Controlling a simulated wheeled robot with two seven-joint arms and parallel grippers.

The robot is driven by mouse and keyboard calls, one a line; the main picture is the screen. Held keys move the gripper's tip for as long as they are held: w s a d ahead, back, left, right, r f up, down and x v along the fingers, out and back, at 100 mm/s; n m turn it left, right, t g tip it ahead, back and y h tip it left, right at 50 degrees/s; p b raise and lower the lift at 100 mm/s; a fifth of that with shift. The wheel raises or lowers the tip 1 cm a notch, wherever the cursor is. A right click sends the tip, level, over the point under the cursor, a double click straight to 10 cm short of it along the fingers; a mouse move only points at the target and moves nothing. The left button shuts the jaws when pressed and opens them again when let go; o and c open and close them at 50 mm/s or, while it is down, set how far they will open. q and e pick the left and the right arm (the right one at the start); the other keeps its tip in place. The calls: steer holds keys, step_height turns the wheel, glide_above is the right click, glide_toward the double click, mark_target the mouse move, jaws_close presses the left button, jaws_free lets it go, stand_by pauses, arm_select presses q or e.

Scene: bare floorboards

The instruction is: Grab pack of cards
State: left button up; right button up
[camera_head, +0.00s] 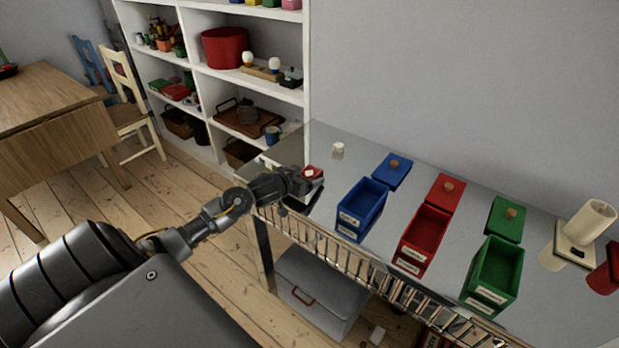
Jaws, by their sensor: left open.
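My left gripper (306,185) is over the left end of the grey table (335,150). It is open, with its fingers close to a small red item with a white patch (311,172), which may be the pack of cards. The gripper and arm partly cover this spot, so I cannot tell whether they touch. My right gripper is not in view.
Open blue (361,208), red (425,238) and green (493,272) boxes stand on the table, their lids behind them. A small white item (338,150) stands near the wall. A cream device (580,235) is at right. A white shelf (300,70) stands behind.

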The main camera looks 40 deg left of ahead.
mark_target(305, 168)
arm_select(q)
steer(key=shift+c, duration=0.5)
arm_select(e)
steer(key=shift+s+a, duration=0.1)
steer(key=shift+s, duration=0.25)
arm_select(q)
steer(key=c, duration=1)
steer(key=shift+r, duration=0.2)
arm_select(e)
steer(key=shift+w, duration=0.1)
